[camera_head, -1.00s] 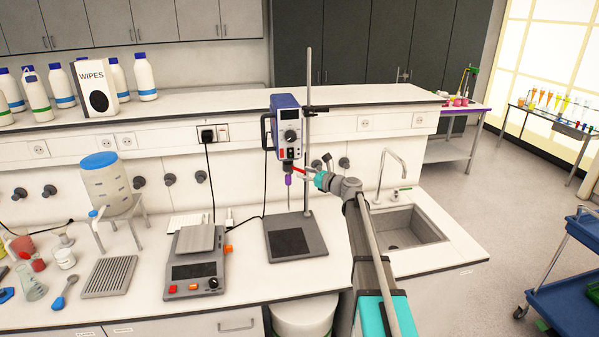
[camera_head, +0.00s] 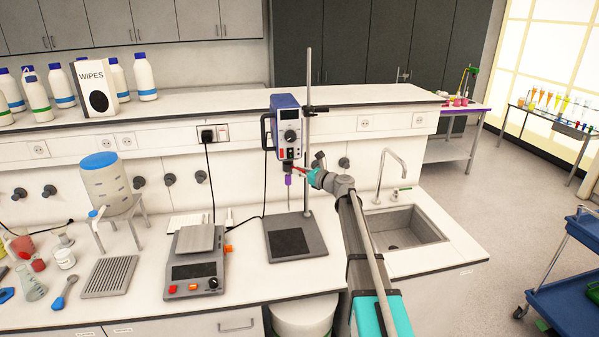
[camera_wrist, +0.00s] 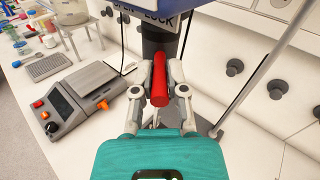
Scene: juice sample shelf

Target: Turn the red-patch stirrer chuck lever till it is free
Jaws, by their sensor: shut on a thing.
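The overhead stirrer (camera_head: 287,117) is a blue and white unit clamped on a stand above a dark base plate (camera_head: 295,236). Its dark chuck shows below the "OPEN LOCK" lettering in the wrist view (camera_wrist: 155,40). The red lever (camera_wrist: 160,80) sticks out from the chuck toward my wrist camera. My gripper (camera_wrist: 158,85) is shut on the red lever, one finger on each side. In the head view my gripper (camera_head: 311,176) reaches the chuck from the right. A purple piece (camera_head: 288,180) and a thin shaft hang below the chuck.
The stand's upright rod (camera_head: 308,150) rises close to my gripper. A balance (camera_head: 195,265) stands left of the base plate, and a sink (camera_head: 405,228) lies to the right. Wall knobs (camera_wrist: 277,89) sit behind, and a black cable hangs nearby.

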